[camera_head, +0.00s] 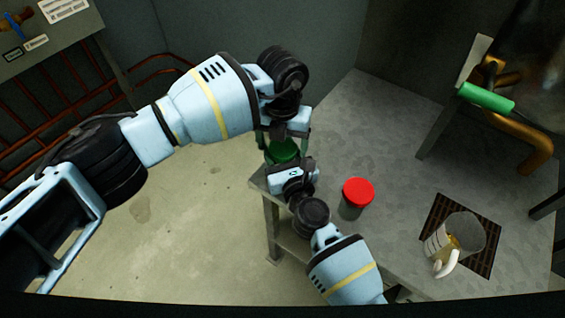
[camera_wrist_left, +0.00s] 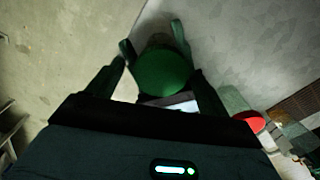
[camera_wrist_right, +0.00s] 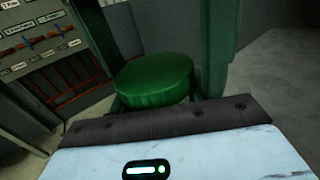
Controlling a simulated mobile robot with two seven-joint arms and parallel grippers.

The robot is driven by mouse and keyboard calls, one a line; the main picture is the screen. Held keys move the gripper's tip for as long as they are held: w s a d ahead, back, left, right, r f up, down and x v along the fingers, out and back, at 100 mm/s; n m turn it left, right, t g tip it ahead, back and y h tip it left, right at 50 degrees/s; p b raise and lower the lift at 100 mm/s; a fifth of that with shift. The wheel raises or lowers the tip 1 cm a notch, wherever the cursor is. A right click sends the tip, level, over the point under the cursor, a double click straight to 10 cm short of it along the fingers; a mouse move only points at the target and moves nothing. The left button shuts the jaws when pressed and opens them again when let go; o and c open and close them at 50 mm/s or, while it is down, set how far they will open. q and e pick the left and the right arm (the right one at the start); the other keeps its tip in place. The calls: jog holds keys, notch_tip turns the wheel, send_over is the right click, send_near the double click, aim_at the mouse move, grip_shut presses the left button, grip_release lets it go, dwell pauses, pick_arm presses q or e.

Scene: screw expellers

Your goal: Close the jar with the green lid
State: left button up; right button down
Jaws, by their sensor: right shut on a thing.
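The green lid (camera_head: 283,150) sits level at the table's left corner. It also shows in the left wrist view (camera_wrist_left: 163,73) and the right wrist view (camera_wrist_right: 155,78). The jar body under it is almost wholly hidden. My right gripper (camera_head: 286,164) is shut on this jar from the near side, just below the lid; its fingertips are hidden. My left gripper (camera_head: 284,143) points down over the lid, open. In the right wrist view its fingers stand on both sides of the lid, with a visible gap at the right finger.
A jar with a red lid (camera_head: 357,192) stands on the grey table (camera_head: 400,150) to the right. A clear mug with contents (camera_head: 456,240) sits on a dark grate (camera_head: 489,222). A machine with a green-handled pipe (camera_head: 487,98) is at the back right. The mid-table is clear.

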pick_arm(q)
jog(key=shift+r, duration=2.25)
jog(key=shift+c, duration=0.5)
notch_tip(320, 180, up, 4)
jog(key=shift+f, duration=0.2)
jog(key=shift+f, duration=0.1)
jog(key=shift+f, duration=3.95)
